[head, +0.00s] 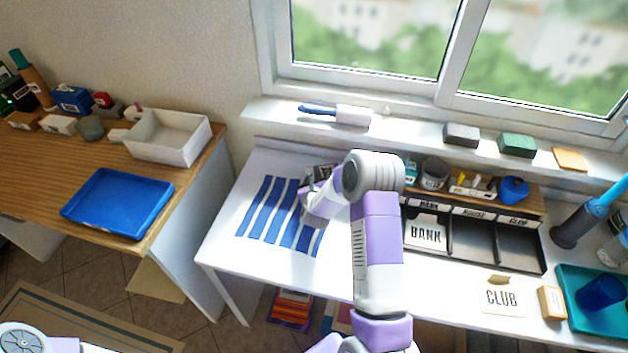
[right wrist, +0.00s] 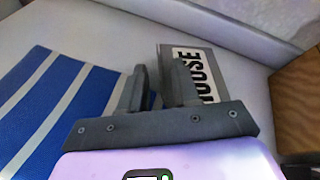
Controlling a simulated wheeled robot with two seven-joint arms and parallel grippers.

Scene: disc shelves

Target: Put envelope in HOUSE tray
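The HOUSE envelope (right wrist: 213,75), a grey card with a white label, lies on the white table in the right wrist view. In the head view it is a small dark piece (head: 322,171), largely hidden by my arm. My right gripper (right wrist: 152,72) is just beside it, with a gap between its fingers and nothing seen between them. One finger overlaps the card's edge in that view; contact cannot be told. The gripper also shows in the head view (head: 304,198). The HOUSE tray (head: 475,240) is the empty middle compartment of the black sorter. My left gripper is not in view.
A BANK envelope (head: 426,234) lies in the left compartment. A CLUB envelope (head: 501,297) lies in front of the sorter, near a small wooden block (head: 551,302). A blue-striped mat (head: 270,215) lies left of my gripper. A teal tray (head: 590,318) holds a blue cup.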

